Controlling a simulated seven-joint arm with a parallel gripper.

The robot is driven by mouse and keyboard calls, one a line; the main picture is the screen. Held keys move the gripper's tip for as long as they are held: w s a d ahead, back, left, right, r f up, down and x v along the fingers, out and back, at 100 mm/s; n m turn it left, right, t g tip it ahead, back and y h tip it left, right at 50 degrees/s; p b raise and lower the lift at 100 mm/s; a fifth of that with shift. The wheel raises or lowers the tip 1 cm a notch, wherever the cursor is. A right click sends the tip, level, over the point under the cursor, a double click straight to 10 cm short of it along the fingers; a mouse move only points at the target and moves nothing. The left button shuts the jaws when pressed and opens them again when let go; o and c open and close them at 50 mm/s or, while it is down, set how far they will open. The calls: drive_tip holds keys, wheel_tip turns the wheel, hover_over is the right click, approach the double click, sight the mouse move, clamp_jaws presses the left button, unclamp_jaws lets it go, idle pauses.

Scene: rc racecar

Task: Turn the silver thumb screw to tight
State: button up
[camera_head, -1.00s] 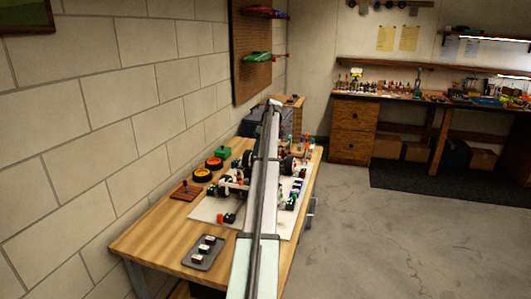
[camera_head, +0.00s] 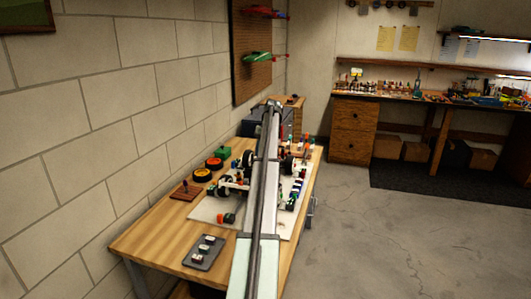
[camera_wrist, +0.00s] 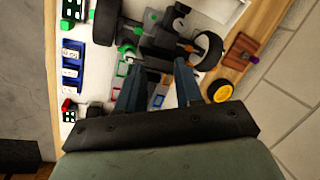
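In the wrist view, the dark car chassis (camera_wrist: 160,42) with black wheels and green parts lies beyond my fingertips. A small grey round part (camera_wrist: 181,9) sits at its top; I cannot tell whether it is the silver thumb screw. My gripper (camera_wrist: 159,66) has its two fingers apart, with nothing visibly held between them. The fingertips are near the close side of the chassis; I cannot tell if they touch it. In the head view, my arm covers the middle of the car, and the gripper cannot be made out there.
The wooden workbench (camera_head: 150,237) carries a white mat (camera_head: 207,209) with small parts. A grey tray (camera_head: 204,253) lies near the front. A block wall runs along the left side.

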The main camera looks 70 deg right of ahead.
drive_tip(key=m, duration=0.2)
drive_tip(key=s+m, duration=0.1)
drive_tip(key=m, duration=0.2)
drive_tip(key=m+g+h, duration=0.1)
drive_tip(key=m, duration=0.2)
drive_tip(key=shift+s+a+f, duration=0.1)
drive_tip(key=shift+s+f, duration=0.05)
drive_tip(key=shift+s, duration=0.15)
drive_tip(key=shift+m, duration=0.3)
drive_tip(key=shift+o, duration=1.4)
drive_tip(key=shift+n, duration=0.4)
drive_tip(key=w, duration=0.1)
drive_tip(key=w+a, duration=0.1)
drive_tip(key=w, duration=0.3)
drive_tip(key=shift+a+r, duration=0.4)
drive_tip(key=r+n, duration=0.1)
drive_tip(key=r, duration=0.1)
hover_over(246, 179)
drive_tip(key=w, duration=0.1)
drive_tip(key=f+n, duration=0.1)
drive_tip(key=f, duration=0.3)
drive_tip(key=f+n, duration=0.1)
drive_tip(key=f, duration=0.4)
drive_tip(key=s+f+n+g+h, duration=0.1)
drive_tip(key=f, duration=0.4)
drive_tip(key=shift+f, duration=0.25)
